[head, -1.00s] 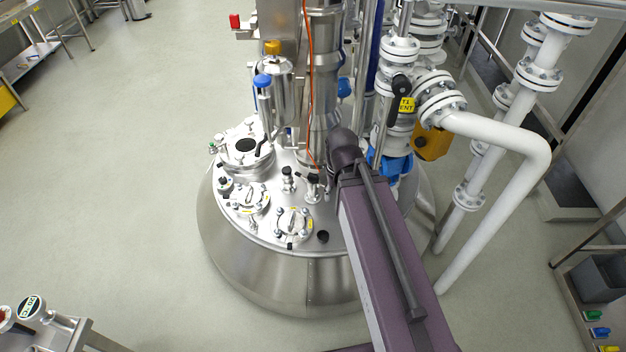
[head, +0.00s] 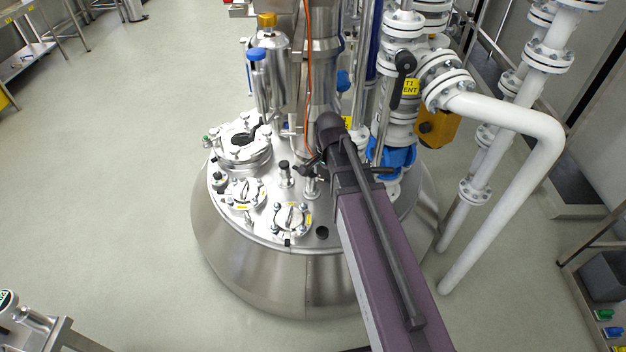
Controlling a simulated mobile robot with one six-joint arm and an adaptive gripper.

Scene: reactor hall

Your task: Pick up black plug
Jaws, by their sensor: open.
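A short black plug (head: 322,232) sits on the domed steel reactor lid (head: 262,236), just left of my purple arm and near the lid's front. I cannot be sure it is the only such plug, because smaller black caps sit elsewhere on the lid, one on an upright fitting (head: 284,165) and one at the left rim (head: 218,176). My arm reaches in from the lower right, with its dark far joint above the lid, behind the plug. My gripper's fingers cannot be made out there, against the arm and dark fittings. The plug stands clear of the visible arm.
Round flanged ports (head: 291,218) and a larger manway (head: 243,148) crowd the lid. A steel column with an orange cable (head: 307,80) rises behind. White pipes (head: 500,105) and a blue valve (head: 397,160) stand right. Open floor (head: 110,170) lies left.

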